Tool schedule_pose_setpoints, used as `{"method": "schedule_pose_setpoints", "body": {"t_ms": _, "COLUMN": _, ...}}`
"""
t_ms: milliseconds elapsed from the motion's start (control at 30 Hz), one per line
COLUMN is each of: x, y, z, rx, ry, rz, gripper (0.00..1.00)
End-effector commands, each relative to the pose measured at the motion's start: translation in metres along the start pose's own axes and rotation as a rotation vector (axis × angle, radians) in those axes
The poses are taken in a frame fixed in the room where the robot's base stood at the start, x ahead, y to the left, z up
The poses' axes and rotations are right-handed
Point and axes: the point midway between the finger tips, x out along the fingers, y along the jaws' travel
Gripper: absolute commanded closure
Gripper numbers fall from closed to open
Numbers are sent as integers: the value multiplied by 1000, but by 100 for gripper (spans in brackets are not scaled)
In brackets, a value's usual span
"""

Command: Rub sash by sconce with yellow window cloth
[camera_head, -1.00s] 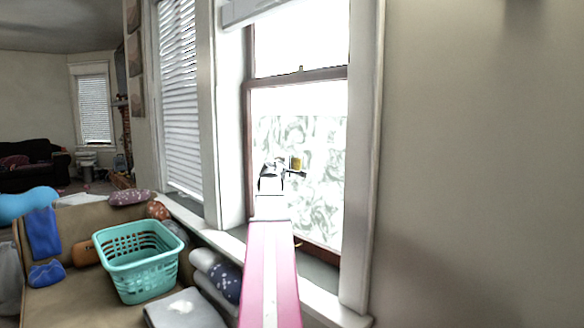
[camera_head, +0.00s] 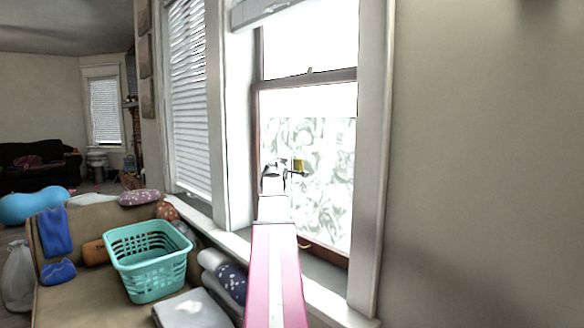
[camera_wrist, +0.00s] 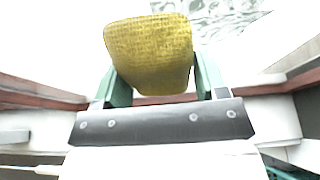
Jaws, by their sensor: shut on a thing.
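My gripper (camera_head: 293,171) is shut on the yellow window cloth (camera_head: 298,165) in front of the lower window sash (camera_head: 330,180). The sash has a dark red-brown frame and glass with a pale swirl pattern on its lower part. In the wrist view the cloth (camera_wrist: 150,50) is a rounded, textured yellow pad between the green fingers of my gripper (camera_wrist: 160,82). I cannot tell whether the cloth touches the glass. No sconce shows clearly; only a dark blur is at the top right edge of the head view.
White window trim (camera_head: 372,170) and bare wall (camera_head: 480,170) stand to the right. Below left are a teal basket (camera_head: 150,285), rolled fabrics (camera_head: 225,275) and a folded grey cloth (camera_head: 192,310) on a tan seat. A blind-covered window (camera_head: 188,100) is further left.

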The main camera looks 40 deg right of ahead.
Motion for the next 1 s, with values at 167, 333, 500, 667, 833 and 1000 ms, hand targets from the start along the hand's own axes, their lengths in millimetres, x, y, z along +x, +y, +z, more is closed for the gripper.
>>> {"method": "schedule_pose_setpoints", "body": {"t_ms": 167, "x": -7, "y": 0, "z": -2, "rx": 0, "ry": 0, "rz": 0, "gripper": 53}}
{"method": "schedule_pose_setpoints", "body": {"t_ms": 333, "x": -21, "y": 0, "z": -7, "rx": -1, "ry": 0, "rz": 0, "gripper": 53}}
{"method": "schedule_pose_setpoints", "body": {"t_ms": 500, "x": -34, "y": 0, "z": -13, "rx": -1, "ry": 1, "rz": 0, "gripper": 53}}
{"method": "schedule_pose_setpoints", "body": {"t_ms": 667, "x": -47, "y": 0, "z": -18, "rx": -1, "ry": 0, "rz": 0, "gripper": 53}}
{"method": "schedule_pose_setpoints", "body": {"t_ms": 833, "x": -56, "y": 0, "z": -23, "rx": 0, "ry": 1, "rz": 0, "gripper": 53}}
{"method": "schedule_pose_setpoints", "body": {"t_ms": 1000, "x": -56, "y": 0, "z": -23, "rx": 0, "ry": 0, "rz": 0, "gripper": 53}}
